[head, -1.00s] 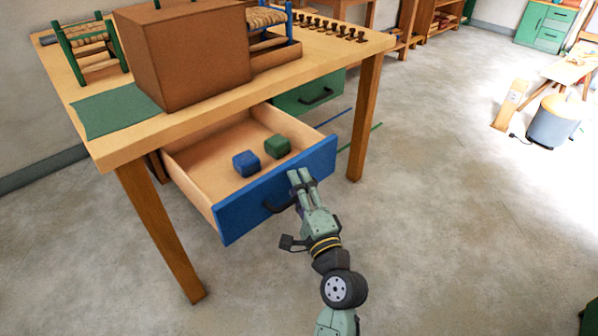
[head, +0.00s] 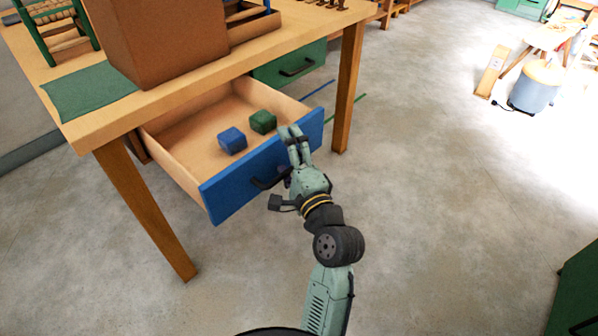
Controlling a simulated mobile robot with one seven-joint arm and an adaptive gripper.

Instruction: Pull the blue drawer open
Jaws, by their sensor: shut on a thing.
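The blue drawer (head: 232,186) stands well out from under the wooden table (head: 72,128), with its pale inside showing. A blue cube (head: 232,141) and a green cube (head: 263,121) lie inside it. A dark bar handle (head: 264,183) is on the drawer's blue front. The fingers hide the handle's right end.
A green drawer (head: 290,66) with a dark handle sits shut under the table to the right. A brown box (head: 165,40) and a green cloth (head: 88,92) are on the tabletop. Table legs stand on both sides of the drawer.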

